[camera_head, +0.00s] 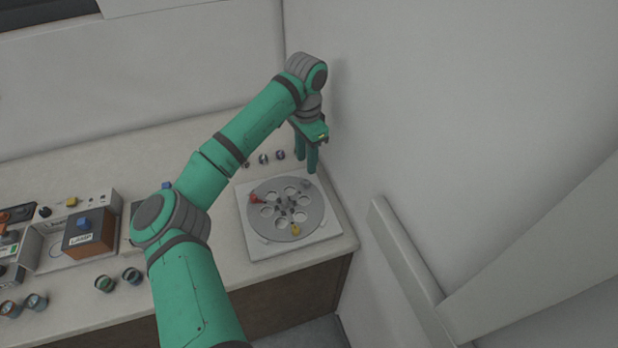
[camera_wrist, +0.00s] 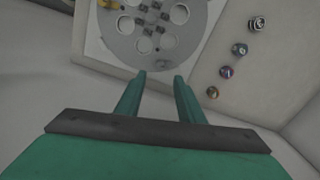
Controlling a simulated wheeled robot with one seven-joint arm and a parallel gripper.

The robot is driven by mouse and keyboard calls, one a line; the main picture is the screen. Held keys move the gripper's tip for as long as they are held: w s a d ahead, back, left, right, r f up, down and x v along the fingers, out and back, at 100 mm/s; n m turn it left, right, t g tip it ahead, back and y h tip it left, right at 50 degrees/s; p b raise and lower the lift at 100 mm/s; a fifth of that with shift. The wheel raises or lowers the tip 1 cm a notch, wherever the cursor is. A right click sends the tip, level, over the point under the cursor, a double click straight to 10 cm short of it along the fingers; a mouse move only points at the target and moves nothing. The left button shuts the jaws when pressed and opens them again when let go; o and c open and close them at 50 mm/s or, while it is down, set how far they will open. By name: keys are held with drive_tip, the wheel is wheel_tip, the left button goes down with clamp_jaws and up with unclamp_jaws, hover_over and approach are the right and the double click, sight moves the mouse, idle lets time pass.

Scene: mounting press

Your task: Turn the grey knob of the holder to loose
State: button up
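The holder is a round grey disc (camera_head: 270,222) with a ring of holes, on a white square plate (camera_head: 262,250) at the right end of the counter. Its grey knob (camera_head: 305,183) sits at the disc's upper right edge in the head view. A red knob (camera_head: 256,199) is at the left and a yellow knob (camera_head: 295,230) at the lower edge. My gripper (camera_head: 309,170) points down above the grey knob's side of the disc. In the wrist view its two fingers (camera_wrist: 160,77) are apart with nothing held, just short of the disc (camera_wrist: 190,52).
Several small round samples (camera_head: 264,158) lie behind the plate; they also show in the wrist view (camera_wrist: 239,49). The wall (camera_head: 375,130) stands close on the right.

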sight(307, 181)
wheel_tip(307, 181, down, 9)
drive_tip(key=shift+r, duration=0.2)
idle(0.3)
clamp_jaws()
